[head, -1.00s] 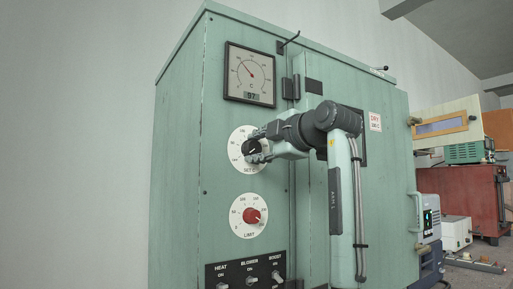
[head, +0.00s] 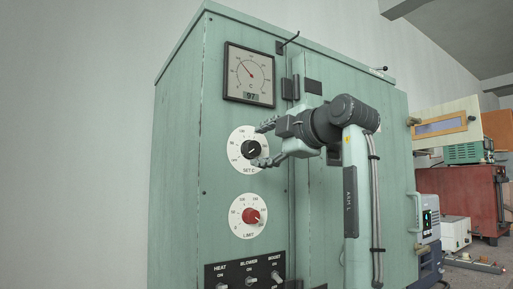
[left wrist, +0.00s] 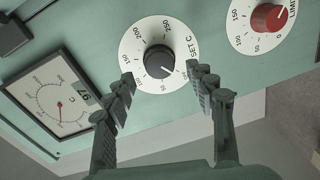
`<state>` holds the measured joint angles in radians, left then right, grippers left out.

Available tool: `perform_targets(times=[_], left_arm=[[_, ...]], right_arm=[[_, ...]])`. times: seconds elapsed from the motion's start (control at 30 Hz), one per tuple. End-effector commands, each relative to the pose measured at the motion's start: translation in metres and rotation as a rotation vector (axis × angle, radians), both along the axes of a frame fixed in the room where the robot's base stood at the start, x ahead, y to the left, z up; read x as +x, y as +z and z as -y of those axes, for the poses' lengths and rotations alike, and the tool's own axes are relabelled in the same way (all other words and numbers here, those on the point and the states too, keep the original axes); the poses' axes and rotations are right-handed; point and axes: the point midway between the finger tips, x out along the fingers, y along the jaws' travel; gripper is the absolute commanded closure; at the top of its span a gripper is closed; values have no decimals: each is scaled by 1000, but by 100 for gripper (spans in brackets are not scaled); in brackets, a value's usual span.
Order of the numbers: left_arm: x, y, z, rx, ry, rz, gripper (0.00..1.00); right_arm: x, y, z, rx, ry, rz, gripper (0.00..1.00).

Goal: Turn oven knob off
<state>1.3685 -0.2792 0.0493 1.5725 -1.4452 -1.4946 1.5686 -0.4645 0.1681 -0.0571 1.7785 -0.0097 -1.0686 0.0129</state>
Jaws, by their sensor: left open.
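The green oven (head: 180,150) has a black SET C knob (head: 250,149) on a white dial and a red LIMIT knob (head: 251,216) below it. My left gripper (head: 263,144) is open in front of the SET C dial, apart from the knob. The red knob (left wrist: 269,17) shows at the upper right there. My right gripper is not seen.
A square gauge (head: 249,74) with a display of about 97 sits above the knobs. A black panel with HEAT, BLOWER and BOOST switches (head: 244,274) is below. A door handle (head: 416,211) sticks out at right, near other equipment.

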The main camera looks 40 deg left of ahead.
Motion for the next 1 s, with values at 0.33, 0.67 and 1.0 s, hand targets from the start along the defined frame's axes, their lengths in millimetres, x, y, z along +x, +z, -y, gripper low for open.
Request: perform_targets(times=[0.33, 0.67, 1.0], left_arm=[[-27, 4, 66, -1, -3, 1, 44], [-35, 4, 83, -1, -1, 0, 44], [-35, 4, 83, 0, -1, 0, 44]], right_arm=[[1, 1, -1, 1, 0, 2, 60], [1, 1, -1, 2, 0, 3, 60], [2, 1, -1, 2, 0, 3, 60]])
